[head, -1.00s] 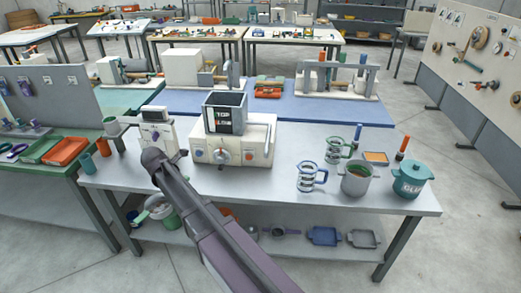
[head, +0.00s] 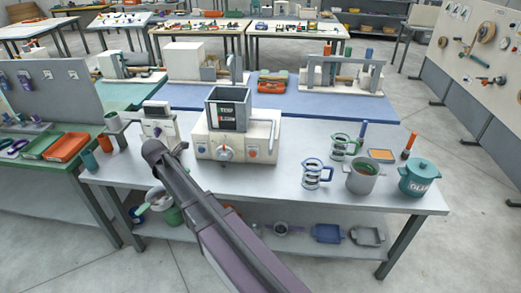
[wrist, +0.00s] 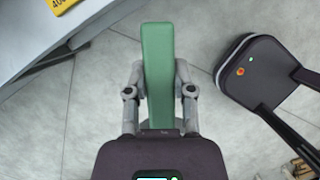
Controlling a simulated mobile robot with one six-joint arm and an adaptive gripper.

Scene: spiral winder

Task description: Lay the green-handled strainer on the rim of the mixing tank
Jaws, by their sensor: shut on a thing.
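The strainer's green handle (wrist: 158,60) shows in the wrist view. My gripper (wrist: 159,92) is shut on it, with one finger on each side. The strainer's bowl is not clearly visible. Nothing lies across the square tank's rim.
The grey table (head: 280,190) has free room between the machine and two glass jugs (head: 317,174). A teal glue pot (head: 417,180) stands at the right end. A lower shelf holds several pans and trays (head: 327,233). The wrist view shows a table edge at upper left and floor below.

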